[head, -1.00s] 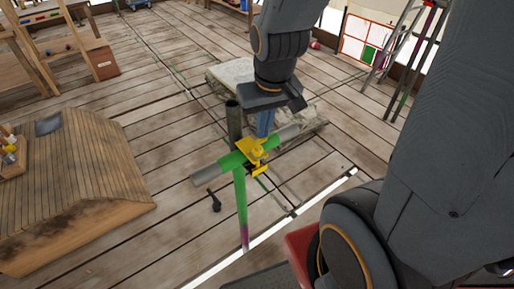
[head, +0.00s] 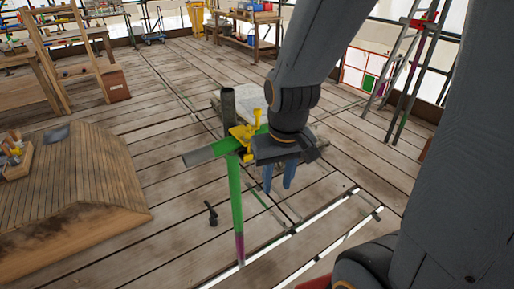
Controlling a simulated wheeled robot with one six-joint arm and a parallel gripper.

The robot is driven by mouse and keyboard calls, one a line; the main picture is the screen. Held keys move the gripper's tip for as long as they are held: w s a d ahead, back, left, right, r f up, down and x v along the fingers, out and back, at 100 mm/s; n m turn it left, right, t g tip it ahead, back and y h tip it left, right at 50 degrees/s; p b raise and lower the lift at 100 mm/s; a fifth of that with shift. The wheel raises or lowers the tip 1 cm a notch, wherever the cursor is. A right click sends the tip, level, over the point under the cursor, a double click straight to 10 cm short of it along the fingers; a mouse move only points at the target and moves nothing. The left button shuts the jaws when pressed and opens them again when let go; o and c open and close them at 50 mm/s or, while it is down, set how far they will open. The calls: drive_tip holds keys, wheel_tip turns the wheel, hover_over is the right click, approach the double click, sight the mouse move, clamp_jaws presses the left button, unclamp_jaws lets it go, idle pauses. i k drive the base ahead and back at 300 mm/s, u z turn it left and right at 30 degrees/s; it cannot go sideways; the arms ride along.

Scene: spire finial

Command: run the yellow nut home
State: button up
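A yellow clamp (head: 240,133) sits where a green tube with a grey end (head: 199,157) meets a dark upright tube (head: 229,104). A yellow bolt-like piece (head: 256,116) stands up from the clamp's right side. The yellow nut is too small to tell apart from the clamp and this piece. My gripper (head: 278,186) is to the right of the clamp and lower in the picture. Its two blue fingers point down, apart, with nothing between them. My gripper's body hides the right part of the crossing tube.
A green and purple pole (head: 236,205) stands below the crossing. A shingled wooden roof piece (head: 70,180) is at left, and a pale slab (head: 240,100) lies behind the clamp. A dark tool (head: 211,213) is near the pole. Plank floor is open between them.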

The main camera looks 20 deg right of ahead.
sight(246, 136)
drive_tip(key=z, duration=0.55)
drive_tip(key=k, duration=1.25)
drive_tip(key=i, duration=0.75)
drive_tip(key=u, duration=0.5)
